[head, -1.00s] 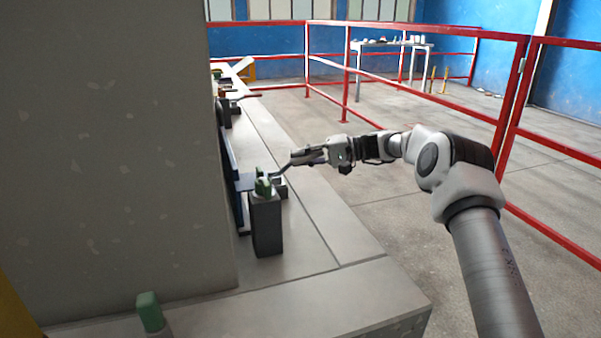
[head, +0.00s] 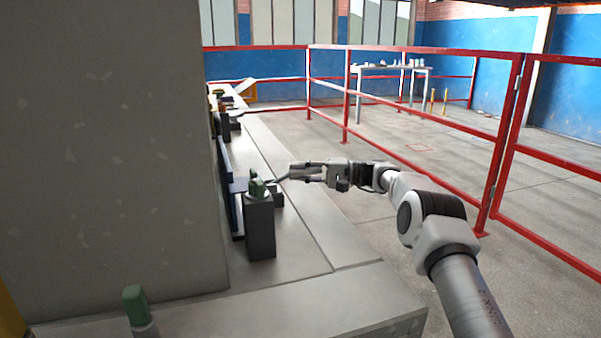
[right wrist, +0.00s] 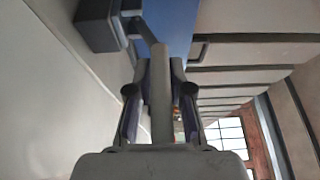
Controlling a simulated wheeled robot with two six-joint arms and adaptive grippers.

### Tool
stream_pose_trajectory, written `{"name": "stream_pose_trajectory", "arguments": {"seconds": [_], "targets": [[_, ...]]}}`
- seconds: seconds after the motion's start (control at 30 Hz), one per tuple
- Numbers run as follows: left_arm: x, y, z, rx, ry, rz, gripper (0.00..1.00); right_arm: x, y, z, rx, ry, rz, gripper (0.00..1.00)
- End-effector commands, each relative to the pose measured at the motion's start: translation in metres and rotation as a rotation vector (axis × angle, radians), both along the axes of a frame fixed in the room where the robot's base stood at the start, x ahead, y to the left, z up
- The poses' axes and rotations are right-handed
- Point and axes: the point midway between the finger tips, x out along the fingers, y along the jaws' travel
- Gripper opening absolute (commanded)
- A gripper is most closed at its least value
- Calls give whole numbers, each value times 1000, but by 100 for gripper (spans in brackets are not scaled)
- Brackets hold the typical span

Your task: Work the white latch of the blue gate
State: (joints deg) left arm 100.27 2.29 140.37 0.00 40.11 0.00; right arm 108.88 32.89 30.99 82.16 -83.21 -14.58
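The blue gate (head: 229,190) is a dark, narrow panel seen nearly edge-on beside the grey wall in the head view; its blue face shows at the top of the right wrist view (right wrist: 172,22). The latch (right wrist: 159,85), a pale grey bent bar in this light, comes from a dark block and runs between my right fingers. My right gripper (head: 291,172) reaches in from the right, its fingers close on both sides of the bar, seemingly touching it; it also shows in the right wrist view (right wrist: 163,75). My left gripper is not in view.
A dark grey post (head: 261,228) with a green top (head: 257,188) stands just in front of the latch. Another green-topped piece (head: 135,305) is nearer. A big grey wall (head: 110,150) fills the left. Red railings (head: 430,112) enclose open floor to the right.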

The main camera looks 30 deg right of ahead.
Motion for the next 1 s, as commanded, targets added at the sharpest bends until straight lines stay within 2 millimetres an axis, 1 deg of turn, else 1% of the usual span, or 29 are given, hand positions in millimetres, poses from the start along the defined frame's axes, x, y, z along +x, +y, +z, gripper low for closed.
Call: {"name": "stream_pose_trajectory", "arguments": {"seconds": [0.3, 0.43, 0.57, 0.7, 0.8, 0.9, 1.0], "targets": [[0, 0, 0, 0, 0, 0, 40, 0, 0, 0, 0, 0, 0, 42], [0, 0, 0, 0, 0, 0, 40, -5, -8, 0, 0, 0, -2, 42], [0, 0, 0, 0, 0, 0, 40, -21, -30, 0, 2, -1, -3, 42], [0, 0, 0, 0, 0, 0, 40, -42, -60, -2, 1, -1, -4, 42], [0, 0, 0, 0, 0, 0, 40, -56, -78, -2, 0, 0, -2, 42], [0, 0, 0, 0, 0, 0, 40, -65, -90, -2, 0, 0, -1, 42], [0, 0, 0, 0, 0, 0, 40, -69, -96, -2, -1, -1, 1, 42]]}}
